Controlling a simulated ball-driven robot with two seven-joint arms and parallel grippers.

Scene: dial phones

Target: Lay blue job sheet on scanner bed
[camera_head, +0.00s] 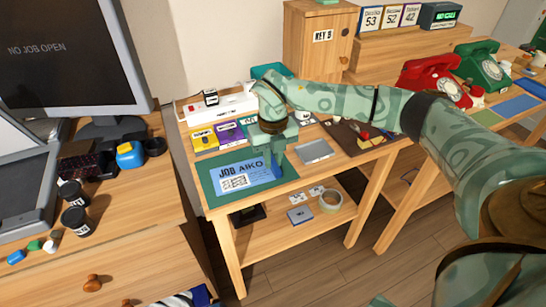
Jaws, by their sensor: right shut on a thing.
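The blue job sheet (232,183), marked JOB AIKO, is on or just above a dark green mat (211,189) on the middle wooden table. My right gripper (276,172) points down at the sheet's right end and is shut on it. The fingertips are small and partly hidden against the sheet. A dark grey flat device with a raised panel (22,182) stands on the left desk, cut off by the picture's edge; it looks like the scanner. My left gripper is not in view.
A monitor (65,55) reading NO JOB OPEN, black jars (76,221) and a blue-yellow item (130,154) crowd the left desk. A gap separates it from the middle table. A grey tray (315,152) lies right of the gripper. Red (433,77) and green (477,64) phones stand farther right.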

